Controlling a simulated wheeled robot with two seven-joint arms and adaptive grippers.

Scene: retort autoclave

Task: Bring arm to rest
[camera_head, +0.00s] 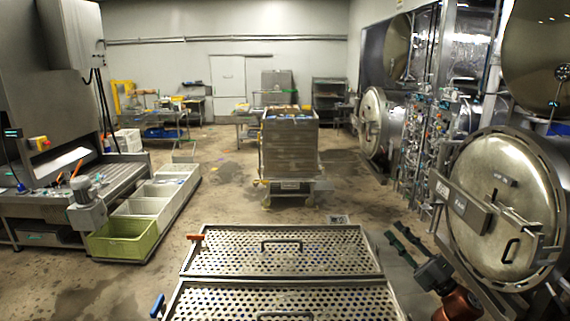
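My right gripper (392,230) comes in at the lower right, between the perforated trays and the round autoclave door. Its two dark green fingers point up and left, run side by side with a gap between them, and hold nothing. A reddish-brown link of my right arm shows behind it at the bottom edge. My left gripper and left arm are not in view.
Two perforated metal trays (222,262) lie at the bottom centre, left of my gripper. A closed round autoclave door (520,170) stands close on the right. A stacked cart (290,147) stands ahead. Grey bins and a green crate (122,246) line the left. Wet floor (225,200) between is clear.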

